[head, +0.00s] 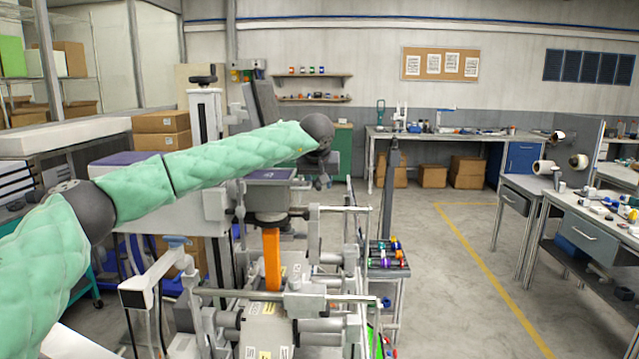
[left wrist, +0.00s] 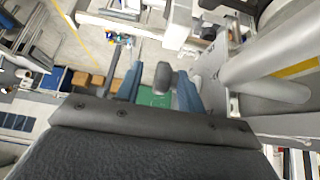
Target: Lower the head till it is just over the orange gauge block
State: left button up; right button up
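The orange gauge block (head: 272,260) stands upright on the machine's lower bed in the head view. Just above its top is a dark round part (head: 267,216) under the purple-topped housing (head: 268,175), which looks like the head. I cannot tell whether it touches the block. My left arm, in a green padded sleeve, reaches across, and my left gripper (head: 322,178) is small and dark to the right of the housing. In the left wrist view its two blue-grey fingers are apart, with a grey knob (left wrist: 163,76) showing between them, not clearly gripped. My right gripper is not seen.
The machine's grey rods and clamps (head: 320,302) fill the space below my left arm. A small stand with colored reels (head: 387,254) is just right of it. Open floor (head: 450,270) lies further right, before the workbenches (head: 590,235).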

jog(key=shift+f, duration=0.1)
